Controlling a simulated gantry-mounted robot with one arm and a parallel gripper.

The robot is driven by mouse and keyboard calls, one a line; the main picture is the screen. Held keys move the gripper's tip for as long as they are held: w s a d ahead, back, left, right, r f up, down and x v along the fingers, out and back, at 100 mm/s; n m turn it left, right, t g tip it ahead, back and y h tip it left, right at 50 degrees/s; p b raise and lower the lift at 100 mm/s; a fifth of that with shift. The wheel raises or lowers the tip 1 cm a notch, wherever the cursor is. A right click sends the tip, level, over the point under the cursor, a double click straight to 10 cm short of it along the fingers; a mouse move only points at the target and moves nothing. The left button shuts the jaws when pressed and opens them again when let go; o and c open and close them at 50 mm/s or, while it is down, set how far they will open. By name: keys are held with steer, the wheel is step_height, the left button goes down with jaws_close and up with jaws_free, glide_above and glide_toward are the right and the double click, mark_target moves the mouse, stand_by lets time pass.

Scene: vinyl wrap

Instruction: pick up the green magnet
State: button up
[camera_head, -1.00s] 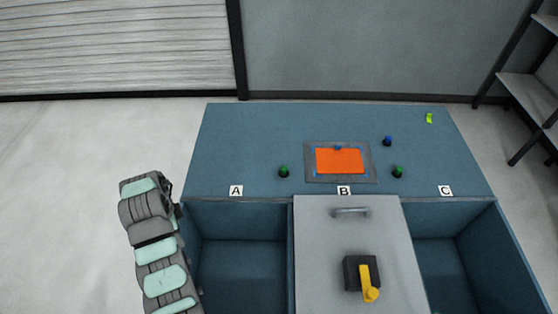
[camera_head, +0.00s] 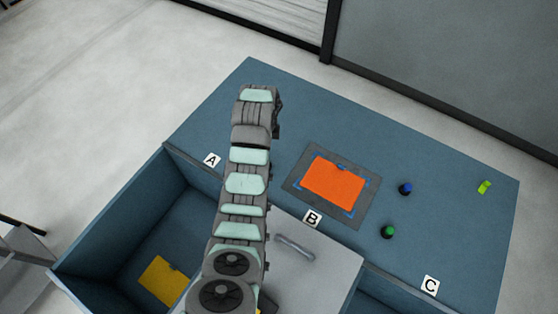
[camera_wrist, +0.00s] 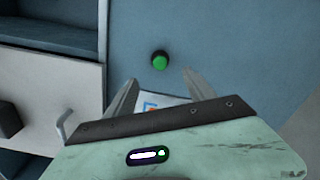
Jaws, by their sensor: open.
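A round green magnet (camera_wrist: 160,61) on a dark base stands on the blue tabletop in the wrist view. My gripper (camera_wrist: 160,77) is open and empty, with its fingers apart just below the magnet in the picture. No finger clearly touches it. In the head view my arm crosses the tabletop left of the orange sheet (camera_head: 335,180), and my fingers are hidden. A green magnet (camera_head: 388,232) shows to the right of the sheet. The left green magnet seen earlier is hidden behind my arm.
A blue magnet (camera_head: 405,188) and a lime-green item (camera_head: 484,187) stand to the right. The grey plate (camera_head: 299,176) lies under the orange sheet. A grey panel with a handle (camera_head: 295,247) is in front. A yellow sheet (camera_head: 165,280) lies in the left compartment.

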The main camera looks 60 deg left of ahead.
steer(key=f, duration=0.4)
steer(key=shift+s+f, duration=0.1)
steer(key=shift+s, duration=0.25)
steer(key=shift+w+a+f+p, duration=0.1)
steer(key=shift+w+f+p, duration=0.05)
steer(key=shift+f, duration=1.3)
steer(key=shift+w+f+p, duration=0.15)
steer(key=shift+f, duration=1.25)
steer(key=shift+c, duration=0.2)
jaws_close()
